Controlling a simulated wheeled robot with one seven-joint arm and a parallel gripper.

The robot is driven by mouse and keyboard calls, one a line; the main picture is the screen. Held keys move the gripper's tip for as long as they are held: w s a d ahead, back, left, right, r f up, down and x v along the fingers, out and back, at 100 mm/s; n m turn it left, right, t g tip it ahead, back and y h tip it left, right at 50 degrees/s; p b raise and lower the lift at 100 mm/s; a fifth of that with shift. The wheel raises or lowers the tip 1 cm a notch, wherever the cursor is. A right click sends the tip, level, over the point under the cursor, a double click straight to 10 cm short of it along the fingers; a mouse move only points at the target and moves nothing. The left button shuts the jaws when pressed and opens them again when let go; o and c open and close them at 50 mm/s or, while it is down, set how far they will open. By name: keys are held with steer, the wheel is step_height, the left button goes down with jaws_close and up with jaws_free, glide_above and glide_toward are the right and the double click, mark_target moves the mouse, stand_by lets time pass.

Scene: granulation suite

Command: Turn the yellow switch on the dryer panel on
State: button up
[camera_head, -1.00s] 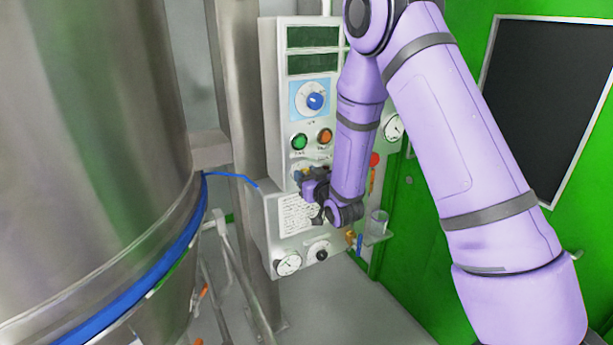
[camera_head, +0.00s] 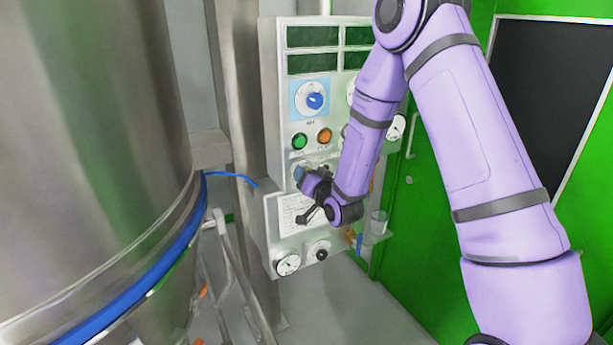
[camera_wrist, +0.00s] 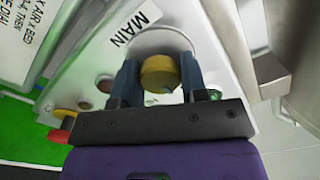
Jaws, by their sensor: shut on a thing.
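The dryer panel (camera_head: 284,120) is a pale upright box with displays, a blue dial and buttons. In the wrist view the yellow switch (camera_wrist: 160,72) is a round yellow knob on a plate marked MAIN. My gripper (camera_wrist: 159,84) has one dark blue finger on each side of the knob and is shut on it. In the head view my gripper (camera_head: 306,176) is at the panel's lower part, below the green button. There the wrist and fingers hide most of the switch.
A green button (camera_head: 299,142) and an orange button (camera_head: 324,136) sit above the gripper. A blue dial (camera_head: 316,100) is higher up. A clear cup (camera_head: 378,222) stands on a bracket at right. A large steel vessel (camera_head: 90,120) fills the left.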

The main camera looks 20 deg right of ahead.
steer(key=m, duration=0.5)
steer(key=shift+m, duration=0.3)
stand_by(0.4)
steer(key=o, duration=0.9)
steer(key=shift+o, duration=0.2)
steer(key=shift+s, duration=0.1)
